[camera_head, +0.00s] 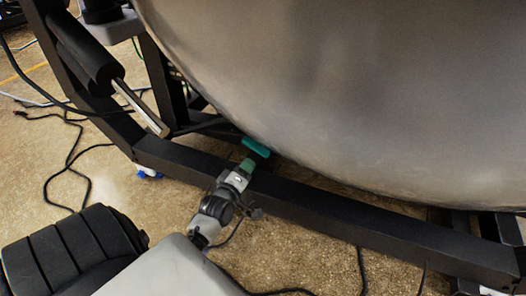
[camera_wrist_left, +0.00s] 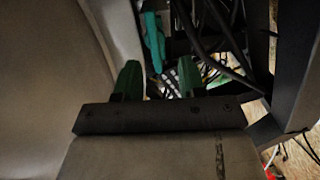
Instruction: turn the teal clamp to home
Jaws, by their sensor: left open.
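The teal clamp (camera_head: 256,147) is a small bar under the lower edge of the big metal vessel (camera_head: 340,90), just behind the black frame beam. In the left wrist view the clamp (camera_wrist_left: 154,42) stands roughly upright in the picture, beyond the fingertips and about in line with the gap between them. My left gripper (camera_head: 247,165) has green fingertips and is just short of the clamp, over the beam. In the left wrist view my left gripper (camera_wrist_left: 158,72) is open, with nothing seen between its fingers. I cannot tell if it touches the clamp. My right gripper is not in view.
The black frame beam (camera_head: 340,210) runs below the vessel and my left gripper. A black cylinder with a metal rod (camera_head: 140,105) sits at the upper left. Dark cables (camera_wrist_left: 205,35) hang close to the clamp's right in the left wrist view. Cables also lie on the floor.

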